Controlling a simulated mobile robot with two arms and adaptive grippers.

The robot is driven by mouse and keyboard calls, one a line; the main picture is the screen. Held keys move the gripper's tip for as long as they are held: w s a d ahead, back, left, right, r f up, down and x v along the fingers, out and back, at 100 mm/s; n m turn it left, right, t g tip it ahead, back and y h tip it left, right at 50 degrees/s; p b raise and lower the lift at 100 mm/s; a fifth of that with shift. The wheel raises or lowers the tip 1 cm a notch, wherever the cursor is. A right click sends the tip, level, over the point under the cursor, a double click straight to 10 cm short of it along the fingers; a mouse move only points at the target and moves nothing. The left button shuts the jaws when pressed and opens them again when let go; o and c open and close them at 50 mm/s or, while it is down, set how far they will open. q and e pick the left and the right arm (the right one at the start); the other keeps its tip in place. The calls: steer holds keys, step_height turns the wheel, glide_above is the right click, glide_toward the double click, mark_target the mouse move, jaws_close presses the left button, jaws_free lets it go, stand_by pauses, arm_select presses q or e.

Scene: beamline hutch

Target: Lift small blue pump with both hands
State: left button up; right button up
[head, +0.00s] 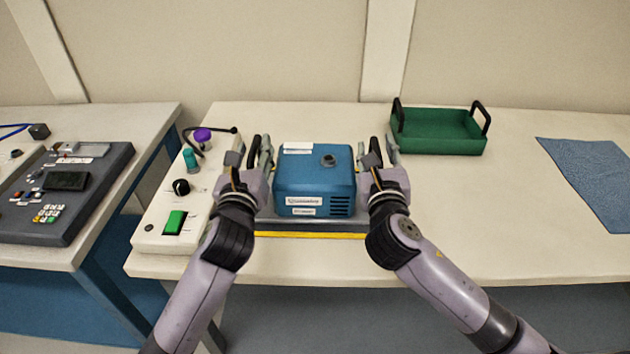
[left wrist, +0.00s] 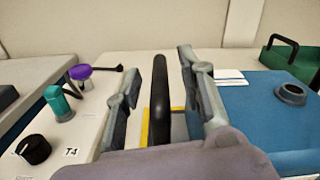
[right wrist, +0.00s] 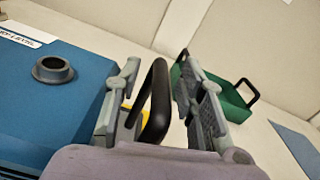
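The small blue pump (head: 314,180) stands upright on a grey base with a yellow front edge on the table. Black upright handles stand at its sides: the left one (left wrist: 161,95) and the right one (right wrist: 157,100). My left gripper (head: 258,153) is open, with its fingers on either side of the left handle and gaps showing. My right gripper (head: 380,155) is open, with its fingers on either side of the right handle. The lower parts of both handles are hidden behind my grippers.
A white control panel (head: 155,222) with knobs and a green switch lies close to my left arm. A green tray (head: 437,143) with black handles stands at the back right. A blue cloth (head: 595,175) lies far right. The table (head: 500,220) between is clear.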

arm_select(q)
steer(key=shift+w, duration=0.15)
arm_select(e)
steer(key=shift+w, duration=0.15)
arm_select(q)
jaws_close()
arm_select(e)
jaws_close()
stand_by(0.6)
